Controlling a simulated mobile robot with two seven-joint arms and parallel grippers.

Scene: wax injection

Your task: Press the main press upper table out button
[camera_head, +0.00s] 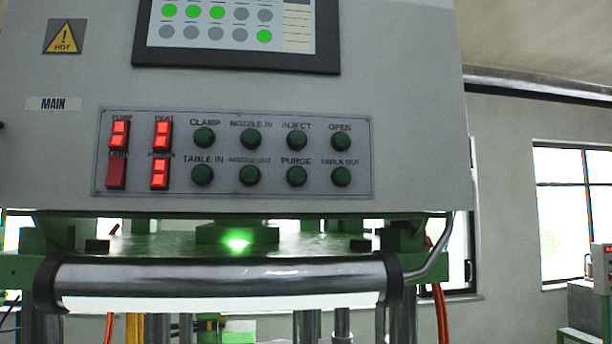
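The main press control panel (236,183) is a grey plate on the front of a grey housing marked "MAIN". The table out button (341,177) is a round dark green button at the right end of the panel's lower row. The open button (340,142) is right above it and the purge button (297,177) is to its left. The table in button (202,175) is at the left of the same row. Nothing covers the buttons. Neither of my grippers is in view.
Red lit rocker switches (119,134) are at the panel's left. A touchscreen (238,25) is above. A horizontal metal bar (220,278) runs across below the panel, in front of the green press table (170,244). Another machine (602,272) stands at the far right.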

